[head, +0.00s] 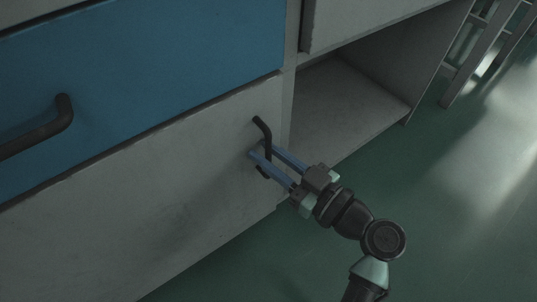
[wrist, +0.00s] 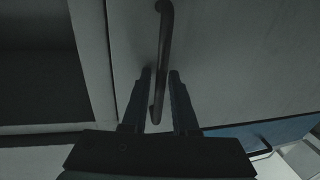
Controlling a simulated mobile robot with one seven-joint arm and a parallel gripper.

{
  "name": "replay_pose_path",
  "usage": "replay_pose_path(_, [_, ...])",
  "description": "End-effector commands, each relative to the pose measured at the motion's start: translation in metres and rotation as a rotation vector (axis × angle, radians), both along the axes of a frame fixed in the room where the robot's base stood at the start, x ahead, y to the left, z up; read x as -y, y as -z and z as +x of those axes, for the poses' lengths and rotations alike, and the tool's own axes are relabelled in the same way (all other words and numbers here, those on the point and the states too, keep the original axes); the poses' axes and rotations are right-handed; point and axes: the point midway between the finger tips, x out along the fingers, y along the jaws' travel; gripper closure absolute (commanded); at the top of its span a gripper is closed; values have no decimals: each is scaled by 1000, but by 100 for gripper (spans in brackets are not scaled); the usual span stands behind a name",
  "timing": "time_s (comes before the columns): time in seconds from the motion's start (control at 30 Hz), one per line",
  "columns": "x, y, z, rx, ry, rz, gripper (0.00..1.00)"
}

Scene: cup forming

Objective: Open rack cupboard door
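The cupboard door (head: 180,165) is a pale grey panel at the bottom of the rack, and it looks closed. A dark, upright bar handle (head: 258,123) sits near its right edge. My gripper (head: 259,150) reaches the handle from the lower right, with its blue fingers on either side of the bar. In the wrist view the handle (wrist: 165,35) runs between the two fingertips (wrist: 160,74) with narrow gaps showing, so the gripper looks open around it. The handle's lower part is partly hidden by the fingers in the head view.
A blue drawer front (head: 180,60) with its own dark handle (head: 40,132) is above the door. An open, empty compartment (head: 345,110) lies right of the door. The green floor (head: 420,190) in front is clear. A pale metal frame (head: 465,60) stands at the far right.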

Motion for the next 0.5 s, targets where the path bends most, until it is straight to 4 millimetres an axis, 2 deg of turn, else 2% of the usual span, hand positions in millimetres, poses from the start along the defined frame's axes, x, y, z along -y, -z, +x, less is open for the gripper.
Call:
replay_pose_path(0.13, [0, 0, 0, 1, -1, -1, 73])
replay_pose_path(0.3, [0, 0, 0, 1, -1, -1, 100])
replay_pose_path(0.5, [0, 0, 0, 1, -1, -1, 100])
